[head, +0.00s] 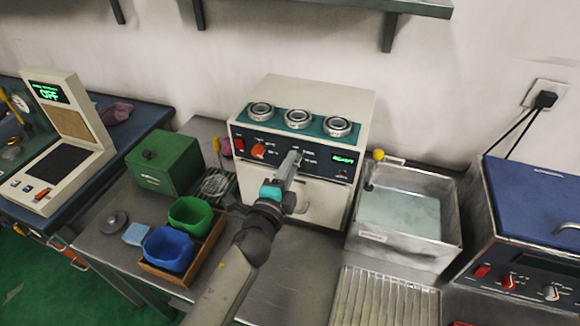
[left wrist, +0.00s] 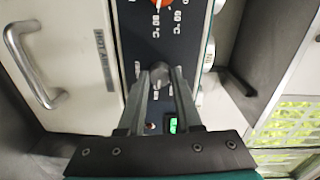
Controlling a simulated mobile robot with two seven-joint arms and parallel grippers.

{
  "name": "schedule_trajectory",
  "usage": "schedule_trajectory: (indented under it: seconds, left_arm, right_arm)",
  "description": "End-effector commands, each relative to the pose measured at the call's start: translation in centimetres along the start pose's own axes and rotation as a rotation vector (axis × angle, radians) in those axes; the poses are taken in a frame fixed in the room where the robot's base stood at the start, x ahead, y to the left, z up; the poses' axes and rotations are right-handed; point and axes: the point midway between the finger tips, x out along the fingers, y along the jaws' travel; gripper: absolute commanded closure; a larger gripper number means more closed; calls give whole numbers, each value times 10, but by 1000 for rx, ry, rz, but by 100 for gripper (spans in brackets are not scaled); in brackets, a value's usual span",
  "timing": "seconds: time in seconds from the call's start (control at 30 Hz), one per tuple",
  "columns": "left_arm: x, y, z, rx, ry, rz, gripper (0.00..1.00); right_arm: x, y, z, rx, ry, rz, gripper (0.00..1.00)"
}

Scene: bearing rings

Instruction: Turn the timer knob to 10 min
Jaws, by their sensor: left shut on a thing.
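The timer knob (left wrist: 160,72) is a small dark grey knob on the oven's dark control panel (left wrist: 140,45). In the left wrist view it sits between the fingertips of my left gripper (left wrist: 159,80), which is shut on it. In the head view my left gripper (head: 292,160) reaches the panel of the white oven (head: 330,95) and hides the knob. The marks around the knob are partly covered by the fingers and too small to read, so I cannot tell its setting. My right gripper is in neither view.
An orange knob (head: 258,151) and a lit green display (head: 344,159) flank my gripper. Three bearing rings (head: 298,118) sit on top of the oven. A metal basin (head: 425,245) stands right; green (head: 190,216) and blue (head: 169,250) bins stand left. The oven door handle (left wrist: 28,65) protrudes below.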

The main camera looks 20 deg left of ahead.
Motion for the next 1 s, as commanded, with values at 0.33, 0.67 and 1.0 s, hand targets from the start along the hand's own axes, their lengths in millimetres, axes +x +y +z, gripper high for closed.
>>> schedule_trajectory:
  seconds: [0.33,0.67,1.0]
  left_arm:
    - [0,0,0,95,-4,0,100]
    - [0,0,0,104,-4,0,100]
    - [0,0,0,102,-4,0,41]
  right_arm:
    - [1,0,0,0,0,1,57]
    - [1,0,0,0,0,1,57]
    - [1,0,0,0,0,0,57]
